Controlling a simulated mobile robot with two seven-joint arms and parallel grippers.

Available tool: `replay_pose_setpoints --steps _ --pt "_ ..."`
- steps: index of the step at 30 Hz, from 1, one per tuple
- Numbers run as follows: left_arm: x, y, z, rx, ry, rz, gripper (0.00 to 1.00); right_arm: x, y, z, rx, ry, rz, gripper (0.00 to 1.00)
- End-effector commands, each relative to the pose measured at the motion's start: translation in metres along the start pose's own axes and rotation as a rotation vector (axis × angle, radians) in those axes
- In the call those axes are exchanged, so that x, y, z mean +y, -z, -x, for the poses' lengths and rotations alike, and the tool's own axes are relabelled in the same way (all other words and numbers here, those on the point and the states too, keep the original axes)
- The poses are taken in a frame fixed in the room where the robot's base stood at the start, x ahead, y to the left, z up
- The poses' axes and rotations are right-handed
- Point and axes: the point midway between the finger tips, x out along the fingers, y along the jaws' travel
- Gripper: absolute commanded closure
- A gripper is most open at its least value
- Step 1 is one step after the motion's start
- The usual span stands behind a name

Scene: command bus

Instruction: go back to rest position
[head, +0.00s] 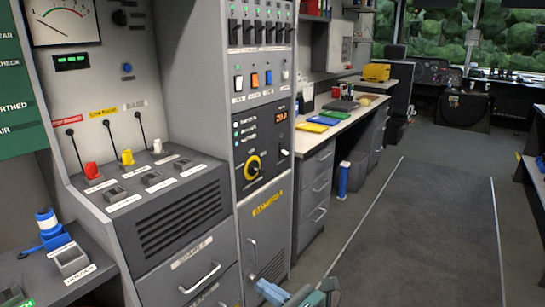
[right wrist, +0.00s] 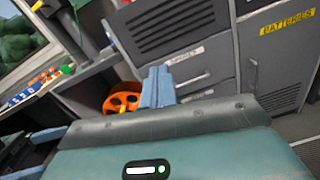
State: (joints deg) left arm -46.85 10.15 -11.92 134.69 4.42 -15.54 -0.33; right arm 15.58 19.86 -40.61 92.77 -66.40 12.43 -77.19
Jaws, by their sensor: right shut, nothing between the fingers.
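My right gripper (head: 270,290) shows at the bottom edge of the head view, its light blue fingers low in front of the grey cabinet (head: 215,255). In the right wrist view its fingers (right wrist: 157,87) are pressed together with nothing between them. They point toward the drawers and touch nothing that I can see. My left gripper cannot be made out in the head view.
A console with red, yellow and white levers (head: 127,157) stands at the left. A blue-and-white item (head: 47,225) is on the shelf at lower left. An orange reel (right wrist: 122,98) is beyond my fingers. The aisle floor (head: 420,220) at right is clear.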

Motion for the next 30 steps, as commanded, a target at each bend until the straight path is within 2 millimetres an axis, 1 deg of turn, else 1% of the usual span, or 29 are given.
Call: replay_pose_setpoints --steps 1,5,6,8,9,11,12,13,14,15,18,21,24,25,26,30 --pt "0.001 0.013 0.003 -0.011 0.001 -0.004 0.24 0.007 -0.013 0.007 -0.024 0.033 -0.155 1.0" --pt "0.002 0.017 0.003 -0.049 0.004 -0.013 0.24 0.008 -0.025 0.029 -0.1 0.135 -0.574 1.0" --pt "0.002 0.02 0.004 -0.061 0.005 -0.015 0.24 0.008 -0.028 0.038 -0.126 0.17 -0.716 1.0" --pt "0.003 0.023 0.004 -0.082 0.006 -0.02 0.24 0.007 -0.031 0.053 -0.173 0.228 -0.943 1.0" --pt "0.003 0.025 0.004 -0.097 0.007 -0.023 0.24 0.007 -0.032 0.065 -0.209 0.272 -1.107 1.0" --pt "0.004 0.03 0.005 -0.122 0.008 -0.029 0.24 0.008 -0.032 0.087 -0.277 0.347 -1.378 1.0" --pt "0.004 0.033 0.006 -0.14 0.009 -0.033 0.24 0.009 -0.031 0.104 -0.332 0.403 -1.575 1.0" --pt "0.005 0.036 0.007 -0.154 0.01 -0.037 0.24 0.011 -0.03 0.117 -0.38 0.447 -1.725 1.0" --pt "0.005 0.037 0.007 -0.17 0.011 -0.04 0.24 0.014 -0.028 0.132 -0.432 0.493 -1.875 1.0" --pt "0.005 0.04 0.008 -0.188 0.012 -0.045 0.24 0.018 -0.024 0.151 -0.504 0.551 -2.063 1.0" --pt "0.005 0.041 0.009 -0.229 0.015 -0.055 0.24 0.033 -0.014 0.192 -0.69 0.677 -2.452 1.0" --pt "0.005 0.041 0.009 -0.257 0.016 -0.061 0.24 0.049 -0.006 0.222 -0.849 0.765 -2.71 1.0" --pt "0.005 0.039 0.009 -0.272 0.017 -0.065 0.24 0.058 -0.001 0.238 -0.951 0.813 -2.85 1.0" --pt "0.005 0.039 0.009 -0.275 0.017 -0.065 0.24 0.06 0.0 0.24 -0.969 0.82 -2.872 1.0" --pt "0.005 0.038 0.009 -0.277 0.017 -0.066 0.24 0.061 0.001 0.242 0.97 -0.815 2.855 1.0" --pt "0.005 0.036 0.008 -0.278 0.018 -0.066 0.24 0.061 0.003 0.243 0.97 -0.808 2.835 1.0"
